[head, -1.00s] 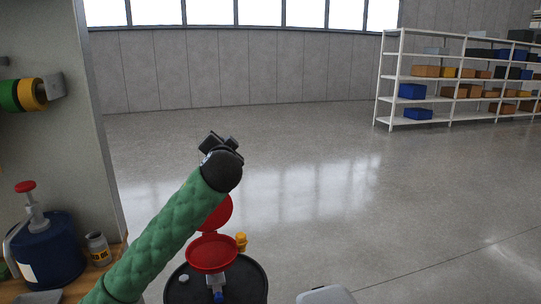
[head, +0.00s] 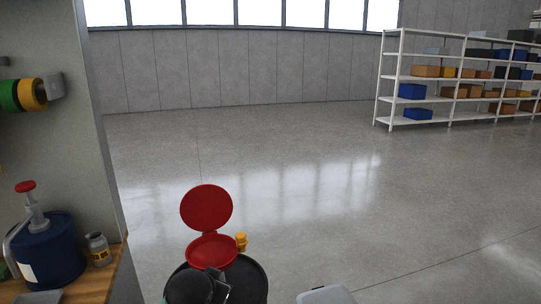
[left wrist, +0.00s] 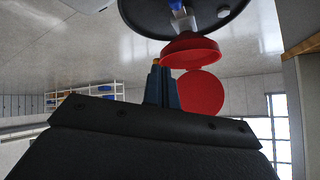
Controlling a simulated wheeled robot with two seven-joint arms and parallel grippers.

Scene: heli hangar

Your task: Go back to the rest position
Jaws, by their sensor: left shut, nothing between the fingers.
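My left gripper (head: 220,284) is low at the bottom of the head view, in front of the black drum (head: 252,283). It is shut and empty. In the left wrist view its closed fingers (left wrist: 161,88) show, with the red funnel beyond them. I cannot tell how far apart they are. My right gripper is in neither view.
A red funnel (head: 211,250) with its lid (head: 206,208) raised stands on the drum, beside a yellow fitting (head: 241,241). At left, a wooden bench (head: 107,268) holds a blue pump can (head: 48,252) and a small jar (head: 98,248). White shelving (head: 420,79) stands far right; open floor lies between.

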